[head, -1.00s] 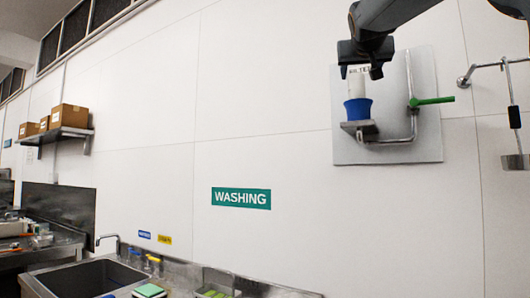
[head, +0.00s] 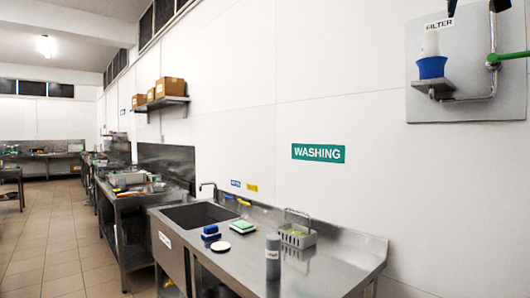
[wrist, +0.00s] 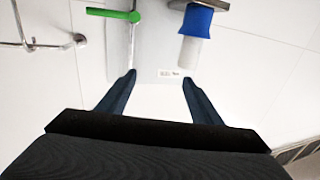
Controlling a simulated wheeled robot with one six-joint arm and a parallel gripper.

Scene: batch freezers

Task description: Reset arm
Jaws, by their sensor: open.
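My gripper (wrist: 159,82) shows in the wrist view with its two dark fingers spread apart and nothing between them. It faces the white wall near the filter panel. The filter, a white cylinder with a blue collar (wrist: 196,20), is beyond the fingertips, apart from them. In the head view the filter's blue collar (head: 432,67) sits upright on a small grey bracket on the panel (head: 464,108).
A green-handled valve (wrist: 120,15) and pipe are beside the filter. Below the WASHING sign (head: 318,153) is a steel counter (head: 330,262) with a sink (head: 196,215), sponges, a grey bottle (head: 273,258) and a wire rack (head: 297,236). Tiled floor (head: 60,262) is open at the left.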

